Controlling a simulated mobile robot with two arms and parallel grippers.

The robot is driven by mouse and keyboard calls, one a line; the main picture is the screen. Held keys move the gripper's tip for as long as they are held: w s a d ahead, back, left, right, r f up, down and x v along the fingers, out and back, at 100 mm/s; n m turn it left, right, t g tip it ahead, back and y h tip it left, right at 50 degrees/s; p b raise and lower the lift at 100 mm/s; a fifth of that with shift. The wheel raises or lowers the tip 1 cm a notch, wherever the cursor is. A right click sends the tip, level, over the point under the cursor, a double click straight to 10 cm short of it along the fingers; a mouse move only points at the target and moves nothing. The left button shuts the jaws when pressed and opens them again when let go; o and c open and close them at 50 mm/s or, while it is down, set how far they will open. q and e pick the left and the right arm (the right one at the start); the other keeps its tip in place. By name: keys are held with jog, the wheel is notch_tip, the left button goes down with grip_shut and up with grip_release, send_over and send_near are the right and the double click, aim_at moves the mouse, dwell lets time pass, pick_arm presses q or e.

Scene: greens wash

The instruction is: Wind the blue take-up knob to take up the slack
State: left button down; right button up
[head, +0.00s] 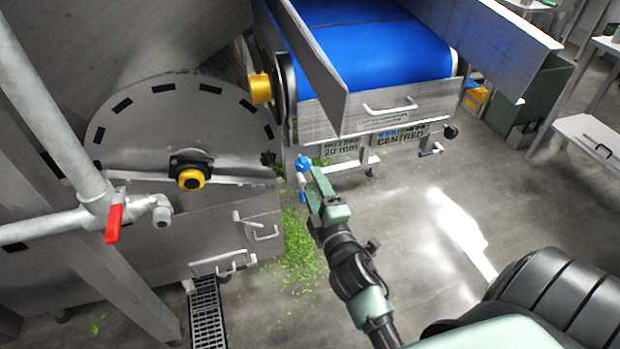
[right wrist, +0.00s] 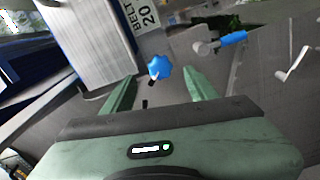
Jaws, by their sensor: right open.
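The blue take-up knob (head: 303,163) is a small lobed knob at the lower left corner of the conveyor frame. In the right wrist view, the knob (right wrist: 159,67) sits ahead of and roughly between my right gripper's fingers (right wrist: 160,84). That gripper (head: 314,186) is open and empty, just short of the knob in the head view, with no contact visible. The blue belt (head: 375,45) runs over the conveyor above the knob. Whether the belt is slack cannot be told. My left gripper is not in view.
A blue-handled lever (right wrist: 232,38) is right of the knob in the right wrist view. A steel machine with a yellow-capped bearing (head: 190,179) stands at left. A pipe with a red valve handle (head: 114,224) is in front of it. Green scraps (head: 300,250) litter the floor.

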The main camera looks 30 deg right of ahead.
aim_at(304, 167)
jog(key=shift+s, duration=0.2)
jog(key=m+p, duration=0.3)
jog(key=m, duration=0.2)
jog(key=w+m+p, duration=0.1)
jog(key=m+p, duration=0.3)
jog(key=m, duration=0.1)
jog(key=w+m+p, duration=0.1)
jog(key=m+p, duration=0.3)
jog(key=m, duration=0.1)
jog(key=shift+r+m, duration=0.3)
jog(key=shift+r, duration=0.05)
jog(key=x, duration=0.7)
jog(key=shift+f+p, duration=0.15)
jog(key=shift+p, duration=0.15)
